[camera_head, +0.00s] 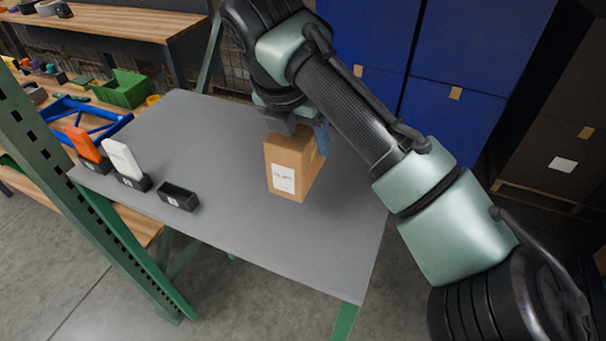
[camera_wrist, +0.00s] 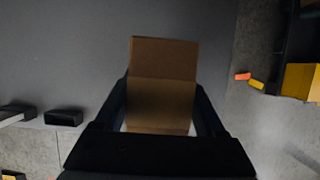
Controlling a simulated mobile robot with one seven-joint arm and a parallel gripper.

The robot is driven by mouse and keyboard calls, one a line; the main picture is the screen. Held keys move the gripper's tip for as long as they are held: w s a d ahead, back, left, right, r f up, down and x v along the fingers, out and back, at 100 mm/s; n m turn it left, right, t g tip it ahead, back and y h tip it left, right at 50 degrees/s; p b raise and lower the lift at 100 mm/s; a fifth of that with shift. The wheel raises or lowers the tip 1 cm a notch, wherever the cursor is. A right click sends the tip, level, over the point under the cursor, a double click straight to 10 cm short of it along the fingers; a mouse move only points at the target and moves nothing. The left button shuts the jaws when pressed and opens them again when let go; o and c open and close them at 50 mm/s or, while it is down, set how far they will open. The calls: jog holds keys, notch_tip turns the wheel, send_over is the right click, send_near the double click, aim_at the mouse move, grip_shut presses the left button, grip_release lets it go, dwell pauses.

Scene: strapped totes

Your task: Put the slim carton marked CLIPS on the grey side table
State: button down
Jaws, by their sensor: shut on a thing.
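The slim brown carton (camera_head: 292,164) carries a white label, with lettering too small to read surely, on its front face. It stands upright at the right part of the grey side table (camera_head: 225,225), on or just above the top; I cannot tell which. My gripper (camera_head: 290,127) is over the carton's top end and shut on it. In the wrist view the carton (camera_wrist: 162,85) sits between the two dark fingers of my gripper (camera_wrist: 163,110). The carton's underside is hidden.
A small empty black holder (camera_head: 178,196) stands left of the carton. Further left, a white piece (camera_head: 122,158) and an orange piece (camera_head: 82,143) stand in black holders. A green post (camera_head: 75,185) rises at the left. Blue cabinets (camera_head: 455,110) stand behind. The table's middle is clear.

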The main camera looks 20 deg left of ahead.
aim_at(299, 151)
jog(key=shift+f, duration=3.15)
jog(key=shift+f, duration=0.1)
grip_release()
jog(key=v, duration=1.2)
jog(key=shift+s, duration=0.1)
